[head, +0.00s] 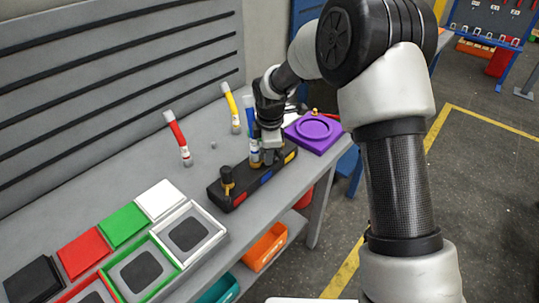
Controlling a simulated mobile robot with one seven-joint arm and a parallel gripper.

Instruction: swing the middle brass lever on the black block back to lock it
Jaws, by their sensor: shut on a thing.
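The black block (238,191) lies on the grey bench, with a red, a blue and a yellow patch along its front. My gripper (268,158) points down at the block's middle, above the blue patch. It is shut on the middle brass lever, which its fingers mostly hide. The left brass lever (227,178) stands at the block's left end, clear of the gripper.
A red tube (178,137) and a yellow tube (232,107) stand behind the block. A purple tray (315,133) lies to the right. Coloured square plates and framed trays (182,235) fill the bench's left front.

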